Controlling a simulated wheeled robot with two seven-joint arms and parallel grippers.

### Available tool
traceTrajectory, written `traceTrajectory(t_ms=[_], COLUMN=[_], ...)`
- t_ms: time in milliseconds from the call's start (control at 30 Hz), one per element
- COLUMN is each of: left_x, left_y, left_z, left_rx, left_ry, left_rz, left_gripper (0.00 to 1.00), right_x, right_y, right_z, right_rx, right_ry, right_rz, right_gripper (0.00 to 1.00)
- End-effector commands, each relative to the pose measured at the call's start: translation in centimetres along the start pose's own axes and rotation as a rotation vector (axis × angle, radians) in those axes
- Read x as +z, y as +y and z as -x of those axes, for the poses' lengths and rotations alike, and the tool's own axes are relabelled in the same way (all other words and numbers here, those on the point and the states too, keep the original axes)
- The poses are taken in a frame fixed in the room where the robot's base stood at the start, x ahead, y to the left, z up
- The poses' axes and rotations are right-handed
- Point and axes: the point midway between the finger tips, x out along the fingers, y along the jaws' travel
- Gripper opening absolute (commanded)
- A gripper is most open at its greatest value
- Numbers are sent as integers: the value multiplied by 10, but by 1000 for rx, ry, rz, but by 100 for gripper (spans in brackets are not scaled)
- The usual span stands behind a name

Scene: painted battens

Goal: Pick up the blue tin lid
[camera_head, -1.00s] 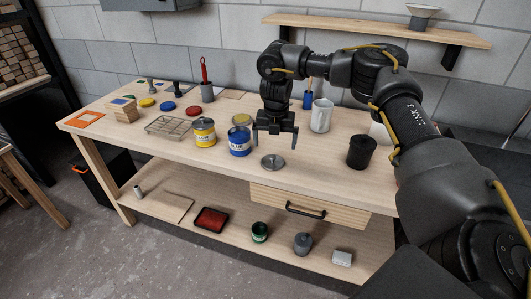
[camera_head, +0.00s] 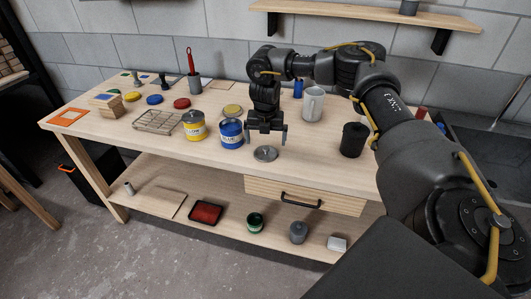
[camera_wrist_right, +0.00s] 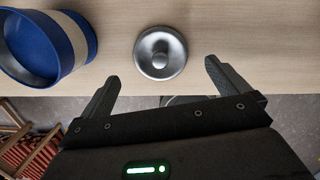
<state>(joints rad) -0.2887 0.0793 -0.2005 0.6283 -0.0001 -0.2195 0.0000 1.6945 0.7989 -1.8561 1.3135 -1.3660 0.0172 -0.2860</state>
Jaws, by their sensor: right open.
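My left gripper is not in view.

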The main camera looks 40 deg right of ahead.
Motion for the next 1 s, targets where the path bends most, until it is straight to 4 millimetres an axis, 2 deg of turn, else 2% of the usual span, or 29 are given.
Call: traceTrajectory(t_ms=[167, 300, 600, 900, 1000], left_x=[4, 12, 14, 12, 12], left_y=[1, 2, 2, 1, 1], left_z=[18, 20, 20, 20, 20], left_rx=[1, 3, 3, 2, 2], left_ry=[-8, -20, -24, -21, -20], left_rz=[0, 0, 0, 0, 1], left_gripper=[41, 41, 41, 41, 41], right_x=[-2, -2, -2, -2, -2], right_y=[-1, 0, 1, 1, 1], right_z=[-23, -42, -48, -48, -48], right_rx=[-7, -5, -2, -2, -2], right_ry=[3, 2, 1, 1, 1], right_rz=[0, 0, 0, 0, 0], right_gripper=[100, 100, 100, 62, 52])
